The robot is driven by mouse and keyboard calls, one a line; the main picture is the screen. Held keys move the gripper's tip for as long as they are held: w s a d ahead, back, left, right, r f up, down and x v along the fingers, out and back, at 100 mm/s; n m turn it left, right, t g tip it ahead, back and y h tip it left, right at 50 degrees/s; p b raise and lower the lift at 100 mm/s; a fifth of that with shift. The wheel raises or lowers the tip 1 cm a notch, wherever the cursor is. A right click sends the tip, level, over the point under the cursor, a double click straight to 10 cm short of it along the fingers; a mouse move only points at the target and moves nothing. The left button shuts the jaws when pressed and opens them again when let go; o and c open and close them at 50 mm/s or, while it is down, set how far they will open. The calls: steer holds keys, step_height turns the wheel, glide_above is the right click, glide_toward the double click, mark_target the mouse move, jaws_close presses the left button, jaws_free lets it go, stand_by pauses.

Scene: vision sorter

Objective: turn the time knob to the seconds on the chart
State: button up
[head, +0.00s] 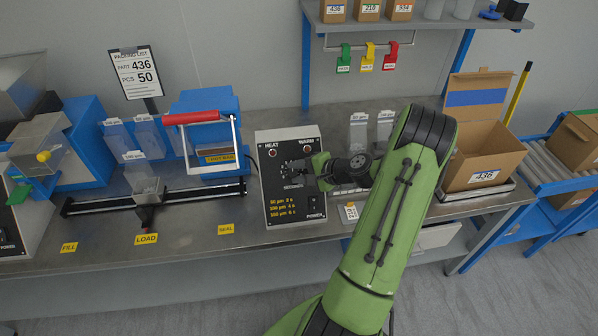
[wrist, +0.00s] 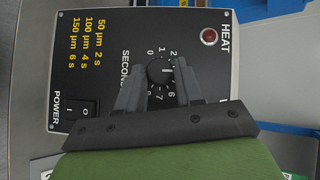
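The dark sealer control panel (head: 270,205) stands on the bench; its face fills much of the wrist view (wrist: 65,95). Its chart (wrist: 84,43) reads 50 µm 2 s, 100 µm 4 s, 150 µm 6 s. The round black time knob (wrist: 160,71) has a white pointer mark directed right in the wrist view, between the visible 2 and 6. The numerals there are hidden by a finger. My gripper (wrist: 160,82) is at the panel, one finger on each side of the knob, with slim gaps. In the head view my gripper (head: 297,171) covers the knob.
A HEAT lamp (wrist: 208,37) and a POWER switch (wrist: 82,110) are on the panel. The blue sealer with red handle (head: 192,118) stands left. A packing list (head: 137,72) reads part 436, 50 pieces. An open carton (head: 485,160) stands right.

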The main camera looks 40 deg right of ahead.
steer(key=o, duration=0.3)
steer(key=shift+s, duration=0.1)
steer(key=p+v, duration=0.2)
steer(key=v, duration=1.3)
steer(key=shift+s+r, duration=0.25)
steer(key=w+a+r+n+g, duration=0.3)
steer(key=a+n, duration=0.2)
steer(key=a, duration=0.3)
steer(key=w+a+r+n+g, duration=0.3)
steer(key=a+r+n, duration=0.1)
steer(key=a, duration=0.5)
steer(key=s+a+r+n+h, duration=0.1)
steer(key=s+a+r+n, duration=0.1)
steer(key=s+a+n, duration=0.1)
steer(key=s+a+r+n+h, duration=0.1)
steer(key=s+a+r+n, duration=0.1)
steer(key=s+a, duration=0.3)
steer(key=s+a+r+n+h, duration=0.1)
steer(key=s+a+r+n, duration=0.2)
steer(key=s+a+n, duration=0.1)
steer(key=shift+s+a, duration=0.45)
steer(key=shift+a, duration=0.35)
